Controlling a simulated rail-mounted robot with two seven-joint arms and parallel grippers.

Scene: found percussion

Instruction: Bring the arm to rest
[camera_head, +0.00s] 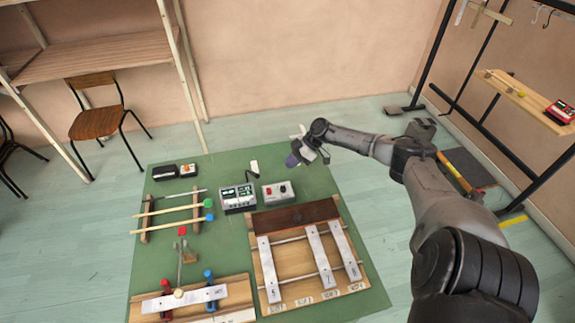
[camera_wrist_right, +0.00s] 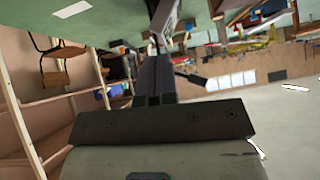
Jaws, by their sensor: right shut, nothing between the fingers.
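My right arm comes in from the right in the head view and reaches across to the far part of the green mat (camera_head: 230,175). My right gripper (camera_head: 294,158) is at its end, above the mat's far edge, and looks apart from everything below it. In the right wrist view the dark fingers (camera_wrist_right: 155,78) are together with nothing between them. My left gripper is in neither view.
On the mat are a grey meter box (camera_head: 238,198), a box with knobs (camera_head: 279,193), a frame with metal bars (camera_head: 318,258), mallets (camera_head: 180,208) and a bar on clamps (camera_head: 185,298). A chair (camera_head: 100,120) stands left; a rack with a shelf (camera_head: 525,98) stands right.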

